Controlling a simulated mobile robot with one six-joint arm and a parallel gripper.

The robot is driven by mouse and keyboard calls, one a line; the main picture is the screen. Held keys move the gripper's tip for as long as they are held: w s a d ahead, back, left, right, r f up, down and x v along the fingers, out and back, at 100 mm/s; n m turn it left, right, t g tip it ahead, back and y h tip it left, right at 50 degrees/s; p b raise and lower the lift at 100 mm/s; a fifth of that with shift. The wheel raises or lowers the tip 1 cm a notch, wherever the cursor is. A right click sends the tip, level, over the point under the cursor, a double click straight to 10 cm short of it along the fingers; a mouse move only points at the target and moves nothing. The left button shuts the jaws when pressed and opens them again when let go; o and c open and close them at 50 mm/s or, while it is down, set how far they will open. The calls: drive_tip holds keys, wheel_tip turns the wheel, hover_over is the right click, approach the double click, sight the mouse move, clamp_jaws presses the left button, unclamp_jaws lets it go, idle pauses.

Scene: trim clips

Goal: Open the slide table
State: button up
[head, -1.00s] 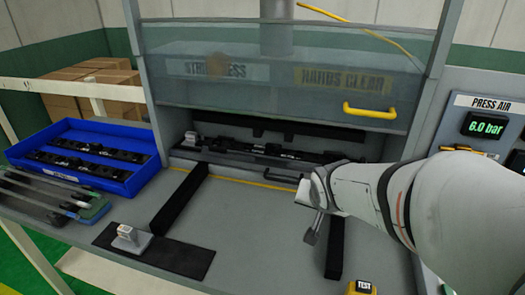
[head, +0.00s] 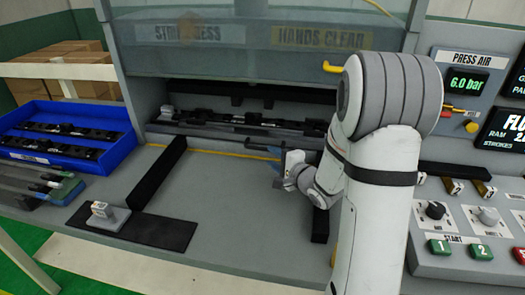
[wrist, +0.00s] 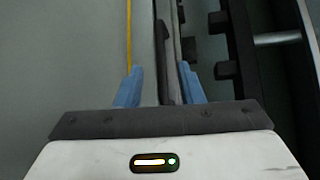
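The slide table (head: 195,130) sits inside the press opening under the raised clear guard, with dark tooling on it. A thin dark handle (head: 262,144) runs along its front, partly hidden by my arm. My gripper (head: 280,171) is just in front of the handle's right part, above the grey worktop. In the wrist view, the blue fingertips (wrist: 160,88) are spread apart. A dark bar, which looks like the handle (wrist: 161,45), lies ahead between them, along the table's edge. I cannot tell whether the fingers touch it.
Black rails (head: 158,170) flank the worktop. A dark mat (head: 150,230) with a small grey block (head: 101,214) lies front left. A blue tray (head: 95,155) of parts stands left. The control panel (head: 460,215) is right. The guard's yellow handle (head: 332,67) hangs above.

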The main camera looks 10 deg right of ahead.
sight(261, 149)
drive_tip(key=x, duration=0.7)
drive_tip(key=shift+w+a, duration=0.15)
drive_tip(key=shift+w, duration=0.05)
clamp_jaws()
